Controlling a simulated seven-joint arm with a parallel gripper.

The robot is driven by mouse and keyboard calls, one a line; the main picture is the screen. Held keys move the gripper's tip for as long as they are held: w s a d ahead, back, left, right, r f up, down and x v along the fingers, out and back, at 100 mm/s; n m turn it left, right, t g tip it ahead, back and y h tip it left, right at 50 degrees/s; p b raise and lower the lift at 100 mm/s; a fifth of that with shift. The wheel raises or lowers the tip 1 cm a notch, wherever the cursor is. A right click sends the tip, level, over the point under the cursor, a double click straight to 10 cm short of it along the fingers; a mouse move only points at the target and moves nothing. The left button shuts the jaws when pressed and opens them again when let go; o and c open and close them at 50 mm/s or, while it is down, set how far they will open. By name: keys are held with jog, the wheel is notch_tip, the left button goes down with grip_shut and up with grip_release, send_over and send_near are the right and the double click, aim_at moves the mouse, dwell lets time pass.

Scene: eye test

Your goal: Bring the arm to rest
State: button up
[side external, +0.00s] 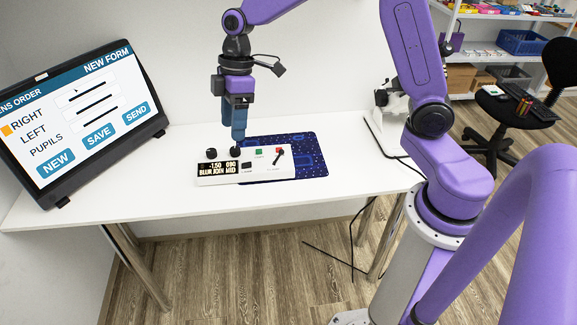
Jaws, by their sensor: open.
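My gripper (238,138) points straight down above the white control box (214,181), its blue fingers at a dark knob on the box's back edge. From this side the fingers overlap, and I cannot tell whether they touch the knob. I see nothing held in them. The box has a small lit display (217,169) reading -1.50 and 090 on its top line, a green button (259,152), a red-and-black lever (278,153) and another dark knob (211,153) at the left.
The box lies partly on a dark blue patterned mat (308,160) on the white table (130,208). A tilted screen (80,125) stands at the left, showing an order form. A white-and-black instrument (388,118) stands at the right. The table's front left is clear.

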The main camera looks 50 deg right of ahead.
jog(key=s+r+h, duration=0.1)
jog(key=s+r, duration=0.1)
jog(key=s, duration=1.5)
jog(key=s+d+f+h, duration=0.1)
jog(key=s+d, duration=0.5)
jog(key=s, duration=0.5)
jog(key=shift+s+f, duration=0.15)
dwell(2.4)
